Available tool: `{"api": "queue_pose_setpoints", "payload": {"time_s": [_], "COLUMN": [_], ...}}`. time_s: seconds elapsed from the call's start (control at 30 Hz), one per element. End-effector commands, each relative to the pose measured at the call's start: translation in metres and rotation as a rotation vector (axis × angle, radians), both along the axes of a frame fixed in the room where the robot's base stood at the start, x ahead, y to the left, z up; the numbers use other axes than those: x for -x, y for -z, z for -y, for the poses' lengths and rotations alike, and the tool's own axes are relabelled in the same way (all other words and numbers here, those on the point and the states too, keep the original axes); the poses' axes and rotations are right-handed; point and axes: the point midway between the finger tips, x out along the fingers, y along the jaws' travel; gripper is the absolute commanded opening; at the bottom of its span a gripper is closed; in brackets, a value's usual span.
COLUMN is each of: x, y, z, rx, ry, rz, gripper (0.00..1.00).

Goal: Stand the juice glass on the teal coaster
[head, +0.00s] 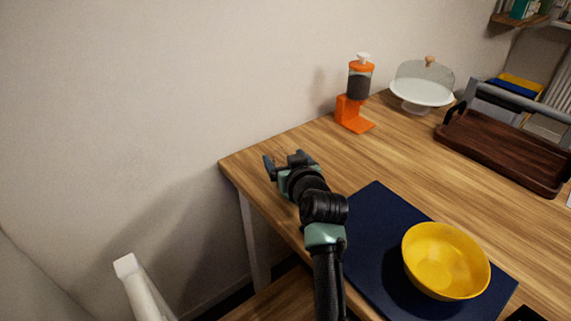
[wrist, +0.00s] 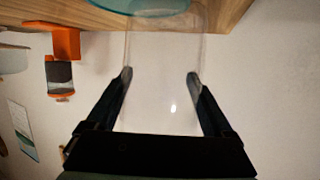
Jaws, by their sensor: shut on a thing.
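In the wrist view, which is upside down, my gripper (wrist: 159,78) is shut on a clear juice glass (wrist: 165,105), one finger on each side of its wall. The teal coaster (wrist: 140,6) shows at the top edge, on the wooden table. The glass's far end overlaps the coaster in the picture and sits off toward its right side; I cannot tell whether they touch. In the head view my gripper (head: 283,161) is over the table's far left corner. I cannot make out the glass or the coaster there.
An orange dispenser (head: 355,100) and a domed cake stand (head: 422,90) stand at the back. A dark wooden tray (head: 500,150) is at the right. A yellow bowl (head: 446,260) sits on a navy mat (head: 378,215) in front. The table between mat and dispenser is clear.

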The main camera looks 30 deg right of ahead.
Motion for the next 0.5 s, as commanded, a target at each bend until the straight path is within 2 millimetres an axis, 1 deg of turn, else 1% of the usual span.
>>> {"api": "queue_pose_setpoints", "payload": {"time_s": [0.07, 0.3, 0.43, 0.47, 0.5], "x": [-0.0003, -0.0004, -0.0003, -0.0001, -0.0002], "y": [0.0048, 0.0045, 0.0086, 0.0082, 0.008], "z": [0.0004, 0.0004, 0.0004, 0.0002, 0.0003], "rx": [0.0, 0.002, 0.002, 0.001, 0.001], "ry": [0.001, 0.001, 0.001, 0.0, 0.0], "rz": [0.004, 0.005, 0.005, 0.002, 0.002], "gripper": [0.06, 0.06, 0.06, 0.92, 0.99]}}
